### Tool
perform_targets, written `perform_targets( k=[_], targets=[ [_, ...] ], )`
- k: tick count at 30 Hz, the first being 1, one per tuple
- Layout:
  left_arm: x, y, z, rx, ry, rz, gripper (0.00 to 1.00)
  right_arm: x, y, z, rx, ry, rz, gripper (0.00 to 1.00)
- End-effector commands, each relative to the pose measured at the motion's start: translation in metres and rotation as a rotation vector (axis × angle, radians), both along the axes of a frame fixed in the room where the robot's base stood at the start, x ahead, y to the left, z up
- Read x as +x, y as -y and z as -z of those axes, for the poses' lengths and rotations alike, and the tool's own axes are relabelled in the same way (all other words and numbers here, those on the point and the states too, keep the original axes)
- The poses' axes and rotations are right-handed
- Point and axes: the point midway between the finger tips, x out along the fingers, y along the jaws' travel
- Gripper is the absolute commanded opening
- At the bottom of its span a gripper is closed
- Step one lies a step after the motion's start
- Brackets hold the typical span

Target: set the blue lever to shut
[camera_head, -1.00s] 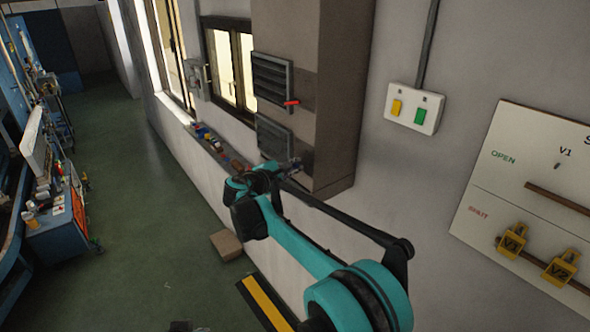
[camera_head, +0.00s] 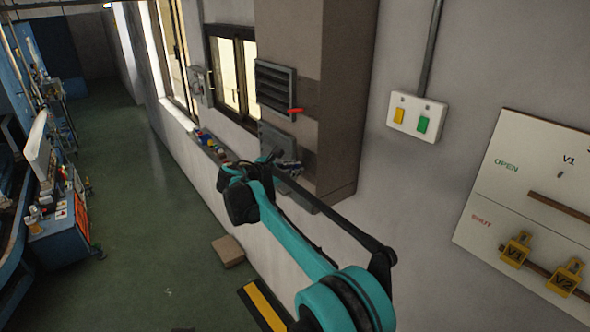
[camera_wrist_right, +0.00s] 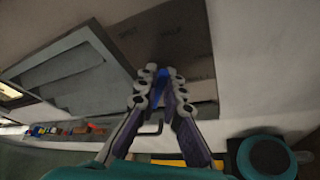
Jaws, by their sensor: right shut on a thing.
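The blue lever (camera_wrist_right: 161,75) shows in the right wrist view between the fingertips of my right gripper (camera_wrist_right: 160,88), which is shut on it. Most of the lever is hidden by the fingers. It sits by a brown plate (camera_wrist_right: 190,45) with faint lettering, beside a grey framed vent (camera_wrist_right: 70,75). In the head view my right gripper (camera_head: 289,166) is at the lower vent (camera_head: 276,139) on the wall column, and the lever cannot be made out there. The lever's exact setting is hard to tell. My left gripper is not in view.
Above is another louvred vent (camera_head: 275,85) with a red lever (camera_head: 296,111). A switch box (camera_head: 416,116) and a white OPEN/SHUT board (camera_head: 520,190) with yellow tags hang to the right. A ledge (camera_head: 210,143) holds small items. A brown box (camera_head: 228,251) lies on the floor.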

Motion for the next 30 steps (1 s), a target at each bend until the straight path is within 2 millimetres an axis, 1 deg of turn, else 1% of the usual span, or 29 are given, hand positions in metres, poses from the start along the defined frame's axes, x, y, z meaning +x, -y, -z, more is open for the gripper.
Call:
perform_targets(
  k=[5,6,7,8,16,20,23,30],
  targets=[
    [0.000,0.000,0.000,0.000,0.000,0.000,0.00,0.000,0.000,0.000,0.001,0.001,0.000,0.00],
    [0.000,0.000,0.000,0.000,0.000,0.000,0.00,0.000,0.000,0.000,0.001,0.001,0.000,0.18],
    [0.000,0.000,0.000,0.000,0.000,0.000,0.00,0.000,0.000,0.000,0.001,0.001,0.000,0.26],
    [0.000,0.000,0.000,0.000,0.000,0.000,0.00,0.000,0.000,0.000,0.001,0.001,0.000,0.29],
    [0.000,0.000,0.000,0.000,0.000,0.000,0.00,0.000,0.000,0.000,0.001,0.001,0.000,0.29],
    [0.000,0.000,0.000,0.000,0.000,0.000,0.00,-0.006,-0.007,-0.003,0.001,0.001,-0.002,0.29],
    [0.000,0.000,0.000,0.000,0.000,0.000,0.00,-0.017,-0.017,-0.008,0.001,0.002,-0.003,0.29],
    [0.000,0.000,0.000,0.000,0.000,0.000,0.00,-0.054,-0.052,-0.024,0.001,0.001,-0.003,0.29]
  ],
)
